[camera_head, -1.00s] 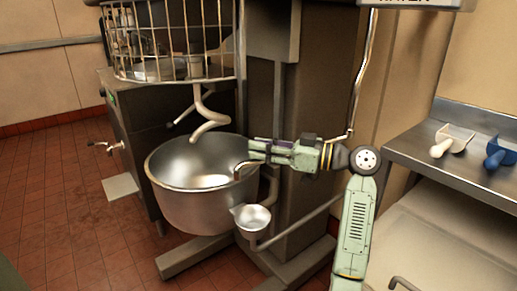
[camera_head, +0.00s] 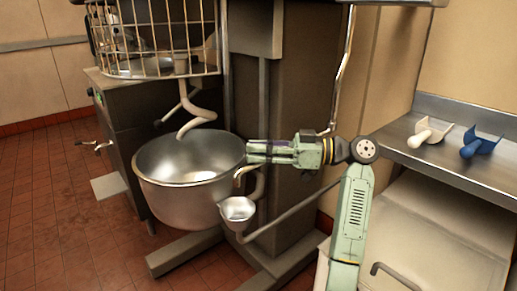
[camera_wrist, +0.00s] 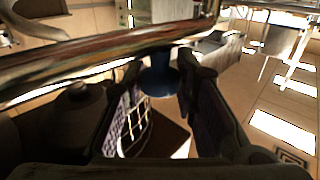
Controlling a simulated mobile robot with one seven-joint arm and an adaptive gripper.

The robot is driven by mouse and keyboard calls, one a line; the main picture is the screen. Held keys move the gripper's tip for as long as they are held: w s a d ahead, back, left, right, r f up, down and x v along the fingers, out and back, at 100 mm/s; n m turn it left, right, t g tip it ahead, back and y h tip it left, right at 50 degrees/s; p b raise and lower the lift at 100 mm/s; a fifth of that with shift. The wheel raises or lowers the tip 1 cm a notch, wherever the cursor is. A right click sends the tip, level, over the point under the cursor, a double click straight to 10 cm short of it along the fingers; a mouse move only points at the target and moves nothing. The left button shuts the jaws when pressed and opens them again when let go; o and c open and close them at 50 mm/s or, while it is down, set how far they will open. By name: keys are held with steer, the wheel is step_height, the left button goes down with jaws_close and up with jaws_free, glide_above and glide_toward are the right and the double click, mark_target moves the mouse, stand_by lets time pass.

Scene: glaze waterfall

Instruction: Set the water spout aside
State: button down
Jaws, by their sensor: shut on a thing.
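The water spout is a thin metal pipe (camera_head: 346,75) that comes down on the right of the mixer column and bends behind my arm. Its hooked outlet (camera_head: 239,176) shows below my fingertips, at the right rim of the steel mixing bowl (camera_head: 160,192). My gripper (camera_head: 252,153) is shut on the spout, just right of the bowl's rim. In the wrist view the shiny pipe (camera_wrist: 90,55) crosses the top, and a blue part (camera_wrist: 160,78) sits between the fingers of my gripper (camera_wrist: 165,98). The exact contact is partly hidden.
A wire guard (camera_head: 150,40) and spiral hook (camera_head: 198,118) stand above the bowl. A small steel cup (camera_head: 237,210) hangs at its right. A steel shelf (camera_head: 450,160) holds a white scoop (camera_head: 430,133) and a blue scoop (camera_head: 480,143). The dark column (camera_head: 285,110) is behind my gripper.

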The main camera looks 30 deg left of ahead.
steer(key=shift+d, duration=0.15)
steer(key=c, duration=1.3)
jaws_free()
steer(key=shift+d, duration=0.1)
step_height(320, 180, up, 10)
steer(key=shift+s, duration=0.1)
